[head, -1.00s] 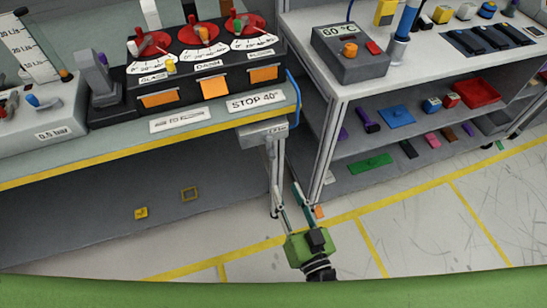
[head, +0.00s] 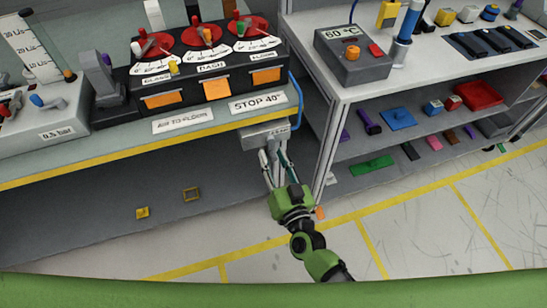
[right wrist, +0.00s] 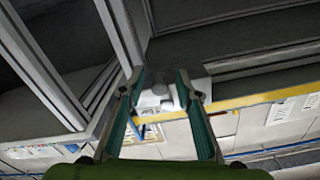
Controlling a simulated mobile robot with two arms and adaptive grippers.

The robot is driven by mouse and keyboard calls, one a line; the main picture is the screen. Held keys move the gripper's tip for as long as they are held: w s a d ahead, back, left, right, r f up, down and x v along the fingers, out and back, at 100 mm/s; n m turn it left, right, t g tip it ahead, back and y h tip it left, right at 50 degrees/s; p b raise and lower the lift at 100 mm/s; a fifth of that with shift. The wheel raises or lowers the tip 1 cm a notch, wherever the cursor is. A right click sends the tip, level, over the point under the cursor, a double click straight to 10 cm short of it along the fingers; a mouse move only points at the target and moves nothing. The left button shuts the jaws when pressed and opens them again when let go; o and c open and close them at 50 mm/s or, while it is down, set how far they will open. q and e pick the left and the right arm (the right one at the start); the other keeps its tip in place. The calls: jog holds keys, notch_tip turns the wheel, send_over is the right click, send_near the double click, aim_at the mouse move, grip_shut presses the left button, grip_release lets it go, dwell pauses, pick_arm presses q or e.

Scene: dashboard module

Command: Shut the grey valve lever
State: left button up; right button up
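A grey valve box (head: 265,134) with a small label sits under the front edge of the bench, where a blue hose comes down. My right gripper (head: 273,158) is just below and in front of this box, fingers pointing up at it. Its fingers are apart. In the right wrist view, the right gripper (right wrist: 160,76) is open, with a pale grey part (right wrist: 156,97) showing between its fingers. This looks like the valve lever, but its angle and any contact are unclear. The fingers partly hide it in the head view. My left gripper is not in view.
A bench (head: 120,160) with a yellow edge stands above and left, carrying a dark control panel (head: 200,75). A shelf rack (head: 325,150) with loose parts stands close on the right. The floor (head: 430,230) in front is mostly clear.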

aim_at(251, 142)
grip_shut()
jog(key=shift+a, duration=0.1)
jog(key=a+r+m, duration=0.1)
jog(key=m, duration=0.4)
jog(key=s+a+r+m, duration=0.1)
jog(key=a+m, duration=0.1)
jog(key=m, duration=0.3)
jog(key=a+r+m, duration=0.1)
jog(key=r+m, duration=0.1)
jog(key=m, duration=0.3)
jog(key=shift+s+a+r, duration=0.1)
jog(key=shift+s+a, duration=0.2)
jog(key=shift+s, duration=0.05)
jog(key=shift+r+m, duration=0.3)
jog(key=shift+m, duration=0.45)
jog(key=shift+r+m, duration=0.25)
jog(key=shift+m, duration=0.5)
grip_release()
